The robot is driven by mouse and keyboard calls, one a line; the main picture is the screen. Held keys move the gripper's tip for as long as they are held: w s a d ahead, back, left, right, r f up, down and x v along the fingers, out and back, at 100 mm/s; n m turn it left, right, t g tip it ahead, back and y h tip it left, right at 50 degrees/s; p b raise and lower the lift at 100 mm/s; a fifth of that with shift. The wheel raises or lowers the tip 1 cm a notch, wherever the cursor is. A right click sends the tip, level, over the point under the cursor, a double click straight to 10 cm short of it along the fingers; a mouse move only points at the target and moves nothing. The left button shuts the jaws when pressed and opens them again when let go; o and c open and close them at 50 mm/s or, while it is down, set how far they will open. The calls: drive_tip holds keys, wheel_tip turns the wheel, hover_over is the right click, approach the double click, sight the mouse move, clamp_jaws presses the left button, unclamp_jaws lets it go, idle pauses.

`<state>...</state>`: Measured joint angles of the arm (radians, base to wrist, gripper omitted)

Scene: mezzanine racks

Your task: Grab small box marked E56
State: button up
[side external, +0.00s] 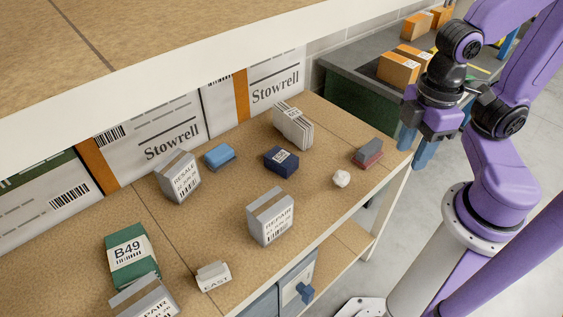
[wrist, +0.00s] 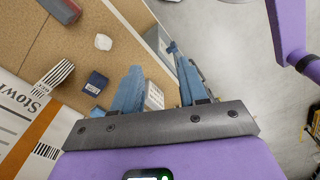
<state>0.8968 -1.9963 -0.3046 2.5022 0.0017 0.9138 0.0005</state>
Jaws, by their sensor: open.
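A small dark navy box (side external: 281,159) with a white label lies on the shelf, right of the middle; the label is too small to read, so I cannot tell whether it says E56. It also shows in the wrist view (wrist: 95,84), left of the fingers. No mark E56 is readable on any box. My gripper (side external: 417,146) has blue fingers, open and empty, beyond the shelf's right end and apart from everything. In the wrist view my fingers (wrist: 154,60) are spread, with a grey box visible between them.
Near the navy box are a striped white stack (side external: 292,125), a blue box (side external: 219,157), a crumpled white ball (side external: 341,178) and a grey-and-red block (side external: 367,153). An upper shelf (side external: 200,62) overhangs.

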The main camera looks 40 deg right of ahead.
idle(0.4)
drive_tip(key=o, duration=1.1)
drive_tip(key=w+a+f+n+t+h, duration=0.2)
drive_tip(key=w+a+f+n+h, duration=0.2)
drive_tip(key=w+a+n+h, duration=0.4)
drive_tip(key=w+a+f+n+t+h, duration=0.3)
drive_tip(key=w+a+f+n+h, duration=0.2)
drive_tip(key=w+a+n, duration=0.5)
drive_tip(key=m+g, duration=0.3)
drive_tip(key=m, duration=0.8)
approach(286, 155)
drive_tip(key=shift+h, duration=0.3)
drive_tip(key=a, duration=0.6)
drive_tip(key=shift+s+r, duration=0.15)
drive_tip(key=shift+r, duration=0.25)
drive_tip(key=shift+d+f, duration=0.15)
drive_tip(key=shift+d, duration=0.2)
drive_tip(key=x, duration=1.6)
drive_tip(key=shift+d, duration=0.3)
